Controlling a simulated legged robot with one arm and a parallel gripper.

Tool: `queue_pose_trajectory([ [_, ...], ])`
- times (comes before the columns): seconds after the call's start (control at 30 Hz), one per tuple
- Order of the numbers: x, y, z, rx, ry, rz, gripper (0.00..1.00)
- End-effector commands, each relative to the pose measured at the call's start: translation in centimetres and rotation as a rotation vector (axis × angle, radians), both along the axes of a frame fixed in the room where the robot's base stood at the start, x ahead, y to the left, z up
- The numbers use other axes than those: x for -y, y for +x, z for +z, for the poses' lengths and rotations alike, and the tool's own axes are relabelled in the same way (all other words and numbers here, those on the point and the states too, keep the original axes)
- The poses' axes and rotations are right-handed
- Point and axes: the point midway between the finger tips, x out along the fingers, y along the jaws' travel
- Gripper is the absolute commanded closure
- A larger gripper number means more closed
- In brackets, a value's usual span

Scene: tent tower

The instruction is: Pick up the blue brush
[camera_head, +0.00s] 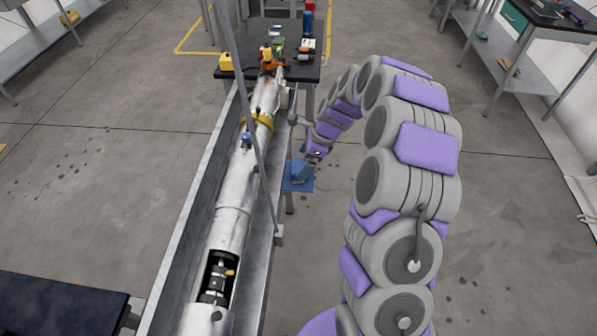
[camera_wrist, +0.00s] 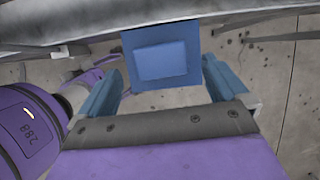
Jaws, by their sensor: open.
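A flat blue square piece (camera_wrist: 188,78) with a raised lighter blue block on it lies ahead of my gripper in the wrist view. I cannot tell whether it is the blue brush; no bristles show. In the head view the square blue piece (camera_head: 298,187) is beside the metal trough, right of the long silver tube. My gripper (camera_wrist: 161,68) has its two blue fingers wide apart, one on each side of the view, with nothing held between them. In the head view my gripper (camera_head: 304,167) is over or against the blue piece and partly hides it.
The silver tube (camera_head: 234,193) lies in the metal trough (camera_head: 192,222), with a thin grey bar slanting across it. A small blue item (camera_head: 247,139) is on the tube. A dark table (camera_head: 233,72) with bottles and tools stands behind.

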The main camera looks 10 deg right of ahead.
Motion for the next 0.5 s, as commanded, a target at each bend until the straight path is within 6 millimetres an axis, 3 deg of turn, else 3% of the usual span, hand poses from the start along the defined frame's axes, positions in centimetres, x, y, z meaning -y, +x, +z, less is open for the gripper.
queue_pose_trajectory([
  [0.2, -1.5, 0.5, -3.4, -0.004, -0.003, 0.002, 0.00],
  [0.5, -1.8, 0.7, -3.8, -0.001, -0.004, 0.001, 0.00],
])
